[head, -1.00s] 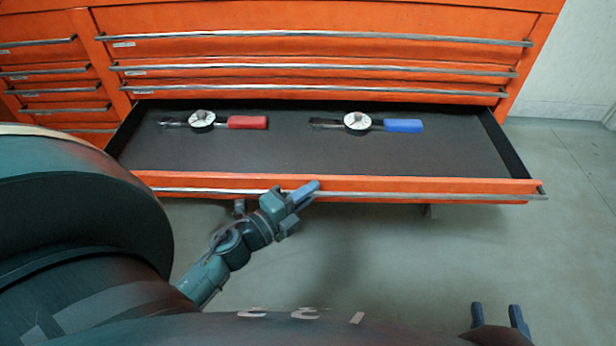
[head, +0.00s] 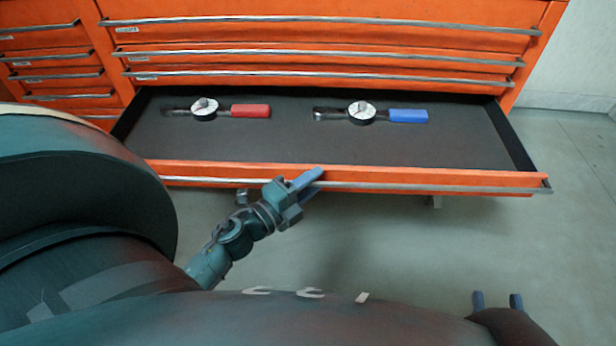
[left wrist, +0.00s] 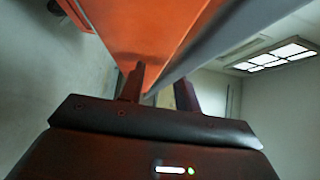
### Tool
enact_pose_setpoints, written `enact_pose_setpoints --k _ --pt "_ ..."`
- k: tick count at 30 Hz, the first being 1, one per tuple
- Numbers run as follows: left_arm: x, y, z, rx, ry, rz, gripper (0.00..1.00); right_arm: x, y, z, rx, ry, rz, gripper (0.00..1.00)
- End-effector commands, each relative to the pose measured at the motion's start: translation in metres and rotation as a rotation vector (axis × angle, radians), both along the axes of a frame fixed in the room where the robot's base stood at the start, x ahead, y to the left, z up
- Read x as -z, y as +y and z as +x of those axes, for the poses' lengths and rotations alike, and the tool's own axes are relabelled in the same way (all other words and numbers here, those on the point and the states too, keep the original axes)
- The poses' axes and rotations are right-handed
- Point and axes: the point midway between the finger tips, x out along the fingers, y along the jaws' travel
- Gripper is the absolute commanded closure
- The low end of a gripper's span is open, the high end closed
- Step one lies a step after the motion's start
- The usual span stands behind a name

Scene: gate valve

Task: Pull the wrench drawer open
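The wrench drawer (head: 335,174) is the lowest wide drawer in the head view. It stands well out from the cabinet, with its dark-lined inside exposed. Its long metal handle (head: 430,187) runs along the front. In it lie a wrench with a red grip (head: 250,111) and one with a blue grip (head: 408,116). My left gripper (head: 314,182) is at the handle, fingers apart, one above and one below it. In the left wrist view the handle (left wrist: 205,45) passes between the spread fingers (left wrist: 158,92). My right gripper (head: 497,301) is open and empty at lower right, away from the drawer.
The orange cabinet (head: 320,35) has more closed drawers above, and a column of narrow closed drawers (head: 60,65) at the left. Grey floor (head: 570,200) is clear to the right and in front of the drawer.

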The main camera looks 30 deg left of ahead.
Motion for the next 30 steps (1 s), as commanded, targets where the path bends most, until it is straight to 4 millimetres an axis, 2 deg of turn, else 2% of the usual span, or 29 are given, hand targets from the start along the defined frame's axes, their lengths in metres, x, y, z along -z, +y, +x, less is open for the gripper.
enact_pose_setpoints --k 5,15,21,25,30 --pt "0.001 0.003 -0.013 -0.001 0.002 -0.001 0.67 0.0 0.0 0.0 0.0 0.0 0.0 0.64" --pt "0.001 0.02 -0.084 -0.003 0.005 -0.001 0.67 0.0 0.0 0.0 0.001 0.017 -0.003 0.64" --pt "0.0 0.028 -0.116 -0.001 0.003 0.0 0.67 0.0 -0.001 0.0 0.004 0.03 0.0 0.64" --pt "0.0 0.03 -0.126 0.0 0.0 -0.001 0.67 0.001 -0.001 0.0 0.008 0.041 0.0 0.64" --pt "0.0 0.031 -0.128 -0.001 0.0 0.0 0.67 0.001 -0.001 0.0 0.013 0.045 0.003 0.64"
